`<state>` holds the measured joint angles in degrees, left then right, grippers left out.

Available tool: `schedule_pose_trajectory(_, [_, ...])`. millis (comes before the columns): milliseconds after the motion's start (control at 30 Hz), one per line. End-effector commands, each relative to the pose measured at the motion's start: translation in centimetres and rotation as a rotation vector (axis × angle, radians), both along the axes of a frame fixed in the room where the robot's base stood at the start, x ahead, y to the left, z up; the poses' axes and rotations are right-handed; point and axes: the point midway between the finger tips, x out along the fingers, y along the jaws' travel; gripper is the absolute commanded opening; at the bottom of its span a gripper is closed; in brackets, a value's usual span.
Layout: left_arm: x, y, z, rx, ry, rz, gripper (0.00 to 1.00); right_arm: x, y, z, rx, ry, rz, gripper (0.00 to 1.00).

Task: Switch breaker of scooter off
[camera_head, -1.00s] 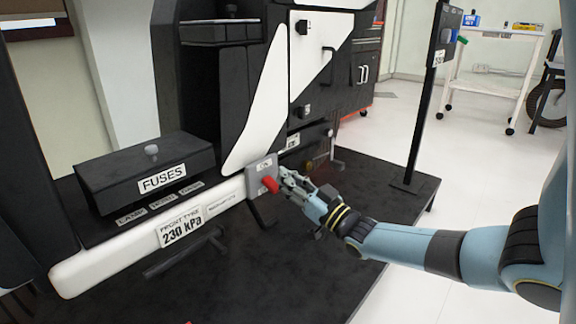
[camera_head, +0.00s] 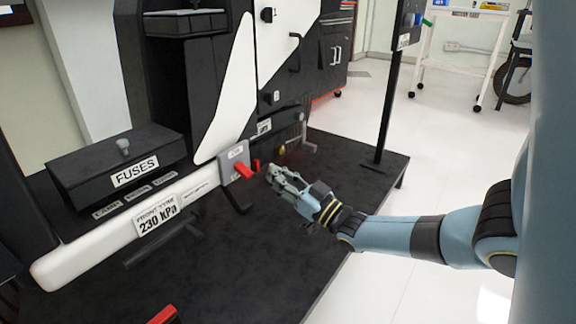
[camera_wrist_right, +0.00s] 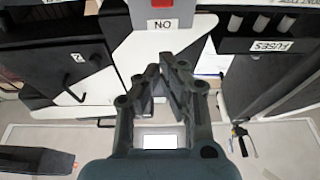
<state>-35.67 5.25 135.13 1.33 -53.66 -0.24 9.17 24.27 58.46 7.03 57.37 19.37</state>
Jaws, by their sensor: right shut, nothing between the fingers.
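The breaker is a small grey box (camera_head: 232,156) with a red lever (camera_head: 245,172), mounted at the right end of the scooter's white side bar. The lever sticks out toward the lower right. In the right wrist view the grey box (camera_wrist_right: 143,10) shows at the top edge, with an upside-down "ON" label (camera_wrist_right: 163,25) and part of the red lever (camera_wrist_right: 162,3). My right gripper (camera_head: 270,172) is shut and empty, just right of the lever and apart from it. It also shows in the right wrist view (camera_wrist_right: 163,72). My left gripper is out of view.
A black FUSES box (camera_head: 100,168) stands left on the scooter. The white bar (camera_head: 90,240) runs below it. A black post (camera_head: 388,105) rises at the back right of the black platform (camera_head: 345,150). A red-topped object (camera_head: 163,315) shows at the bottom edge.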

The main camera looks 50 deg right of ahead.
Motion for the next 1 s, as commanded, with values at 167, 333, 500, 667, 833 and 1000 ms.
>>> schedule_pose_trajectory(167, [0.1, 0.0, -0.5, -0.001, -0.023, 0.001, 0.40, -1.8, -0.2, -1.9, 0.000, 0.003, -0.001, 0.00])
schedule_pose_trajectory(333, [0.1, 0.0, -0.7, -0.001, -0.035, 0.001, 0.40, -2.4, -0.2, -2.4, 0.000, 0.001, 0.000, 0.00])
schedule_pose_trajectory(500, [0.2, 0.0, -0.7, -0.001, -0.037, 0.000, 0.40, -2.5, -0.2, -2.4, 0.000, 0.000, 0.000, 0.00])
schedule_pose_trajectory(667, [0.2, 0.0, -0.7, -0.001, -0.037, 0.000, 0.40, -2.5, -0.2, -2.4, 0.000, 0.000, 0.000, 0.00])
schedule_pose_trajectory(833, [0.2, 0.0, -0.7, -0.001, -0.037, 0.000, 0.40, -2.4, -0.2, -2.4, 0.000, 0.000, 0.000, 0.00])
schedule_pose_trajectory(1000, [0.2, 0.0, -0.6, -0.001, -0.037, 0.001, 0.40, -3.2, -0.2, -3.0, 0.001, 0.015, 0.000, 0.00])
